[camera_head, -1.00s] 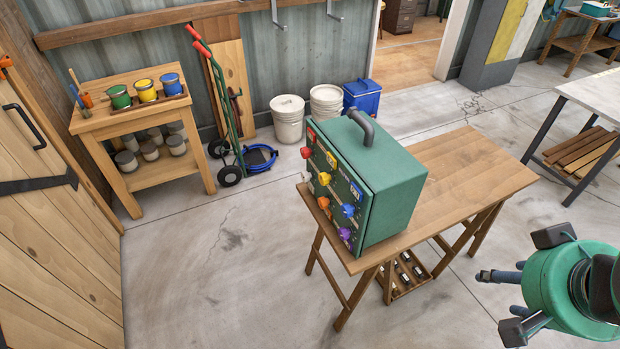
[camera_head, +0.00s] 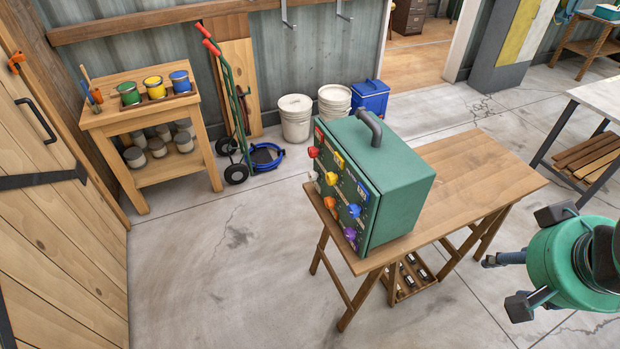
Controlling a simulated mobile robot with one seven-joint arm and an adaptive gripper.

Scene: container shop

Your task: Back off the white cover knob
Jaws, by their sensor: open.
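A green metal box (camera_head: 405,190) with a dark top handle stands on the wooden trestle table. Its front faces left and carries several coloured knobs: red (camera_head: 313,152), yellow (camera_head: 331,178), orange (camera_head: 329,202), blue (camera_head: 354,210) and purple (camera_head: 350,233). A small pale shape, possibly the white cover knob (camera_head: 313,176), shows at the panel's left edge below the red knob; its details are too small to tell. My gripper (camera_head: 507,281) is open at the right, apart from the box and beyond the table's right side, with nothing seen between its fingers.
The trestle table (camera_head: 480,175) is bare to the right of the box. Open concrete floor lies left of it. A paint-can stand (camera_head: 150,125), a hand truck (camera_head: 235,130), white buckets (camera_head: 295,117) and a blue bin (camera_head: 370,96) line the back. A wooden door (camera_head: 60,220) is at left.

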